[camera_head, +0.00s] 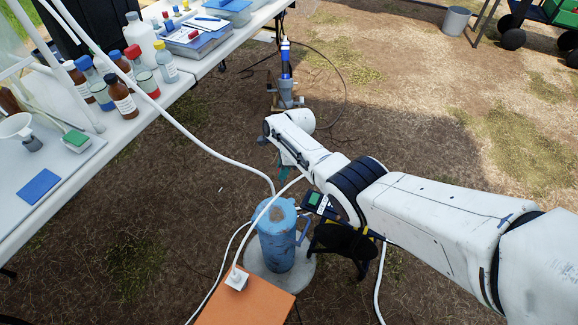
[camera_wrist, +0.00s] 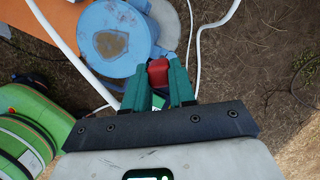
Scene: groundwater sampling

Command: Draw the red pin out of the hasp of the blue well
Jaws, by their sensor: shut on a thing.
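The blue well (camera_head: 272,248) stands upright on a pale round pad, with its lid shut. In the wrist view its round blue lid (camera_wrist: 98,38), with a brown patch, lies at the upper left. The red pin (camera_wrist: 158,72) shows as a red block between the green fingertips of my gripper (camera_wrist: 159,78), which is shut on it at the lid's edge. The hasp is mostly hidden behind the fingers, and I cannot tell how far the pin sits in it. In the head view my arm hides most of my gripper (camera_head: 284,172).
An orange box top (camera_head: 245,303) lies in front of the well, with a white hose running to it. A black stool (camera_head: 345,240) with a small meter stands right of the well. White tables (camera_head: 120,125) with bottles are at left.

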